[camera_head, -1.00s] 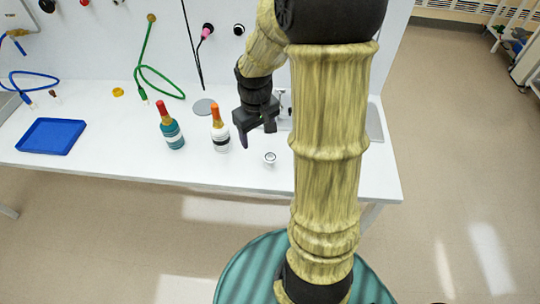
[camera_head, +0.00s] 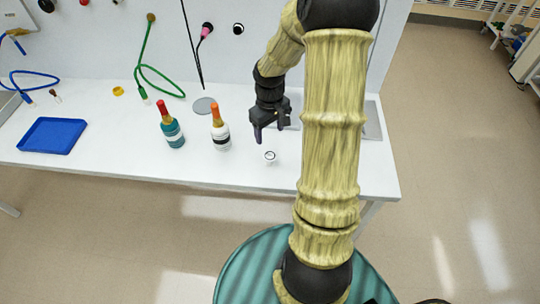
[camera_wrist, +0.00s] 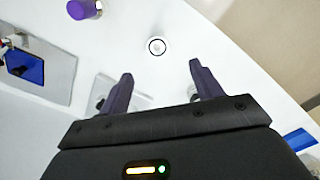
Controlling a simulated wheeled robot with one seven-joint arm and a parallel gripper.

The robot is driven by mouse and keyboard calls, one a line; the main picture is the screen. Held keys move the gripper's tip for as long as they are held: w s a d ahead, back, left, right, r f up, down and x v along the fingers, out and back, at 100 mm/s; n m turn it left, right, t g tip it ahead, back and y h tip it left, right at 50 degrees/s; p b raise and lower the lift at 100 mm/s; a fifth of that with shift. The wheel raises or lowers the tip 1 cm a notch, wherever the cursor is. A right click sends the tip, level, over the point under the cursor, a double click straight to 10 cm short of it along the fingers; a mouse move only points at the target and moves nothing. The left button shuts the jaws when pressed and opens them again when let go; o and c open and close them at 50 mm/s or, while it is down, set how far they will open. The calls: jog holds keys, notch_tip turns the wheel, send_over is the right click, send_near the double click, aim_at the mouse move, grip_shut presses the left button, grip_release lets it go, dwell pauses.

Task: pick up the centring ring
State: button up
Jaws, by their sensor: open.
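The centring ring appears to be the small round pale piece with a dark circle (camera_head: 270,156) on the white bench, near its front edge. It also shows in the wrist view (camera_wrist: 157,46), beyond and between the fingertips, with clear bench around it. My gripper (camera_head: 271,131) is just behind the ring in the head view, above the bench, pointing down. In the wrist view my gripper (camera_wrist: 160,72) has its two dark purple fingers spread apart with nothing between them. The fingers do not touch the ring.
A white bottle with an orange top (camera_head: 220,135) stands left of the ring, with a teal, red-topped bottle (camera_head: 172,132) beyond it. A blue tray (camera_head: 51,137) lies far left. A grey disc (camera_head: 205,106) lies behind the bottles. The bench's front edge is close to the ring.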

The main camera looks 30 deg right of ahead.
send_over(270, 156)
jog(key=s, duration=0.1)
jog(key=f, duration=0.7)
jog(key=shift+a, duration=0.3)
jog(key=shift+f+p, duration=0.15)
jog(key=shift+p, duration=0.15)
jog(key=shift+w+d+f+p, duration=0.15)
jog(key=shift+f+p, duration=0.1)
jog(key=shift+f, duration=0.6)
jog(key=shift+w+d+f+p, duration=0.1)
jog(key=shift+w+f+p, duration=0.1)
jog(key=shift+f, duration=0.6)
jog(key=shift+w+d+f+p, duration=0.1)
jog(key=shift+f+p, duration=0.15)
jog(key=shift+f, duration=0.6)
jog(key=c, duration=1.1)
jog(key=shift+c, duration=0.2)
